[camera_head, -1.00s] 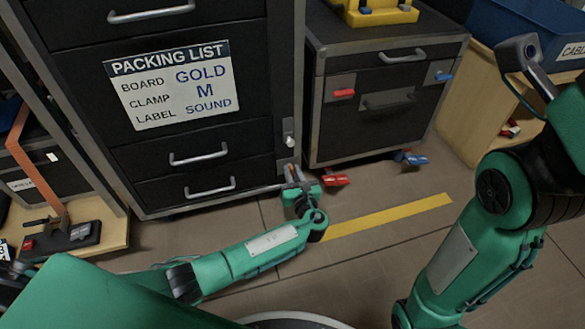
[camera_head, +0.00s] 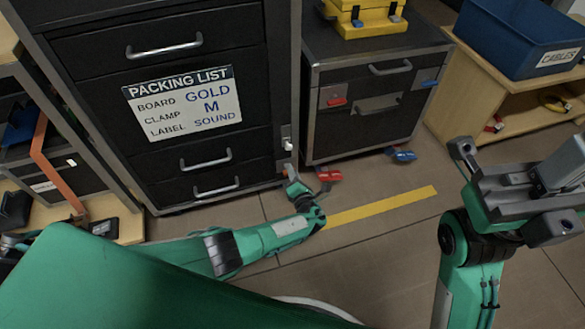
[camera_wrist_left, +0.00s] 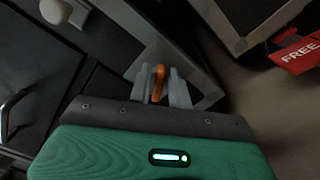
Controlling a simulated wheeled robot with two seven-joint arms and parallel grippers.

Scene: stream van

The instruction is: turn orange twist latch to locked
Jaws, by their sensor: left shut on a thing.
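The orange twist latch (camera_head: 286,171) is low on the right frame post of the black drawer cabinet. Most of it is hidden by my left gripper (camera_head: 292,180) in the head view. In the left wrist view the orange latch handle (camera_wrist_left: 157,82) stands between the two grey fingers of my left gripper (camera_wrist_left: 160,84), which is shut on it. Whether the latch is locked cannot be read. My right gripper (camera_head: 508,190) is at the right, raised over the floor, its fingers apart and empty.
A white knob (camera_head: 287,145) sits above the latch on the same post. A smaller grey-framed cabinet (camera_head: 370,138) stands to the right. Yellow tape (camera_head: 380,206) crosses otherwise clear floor.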

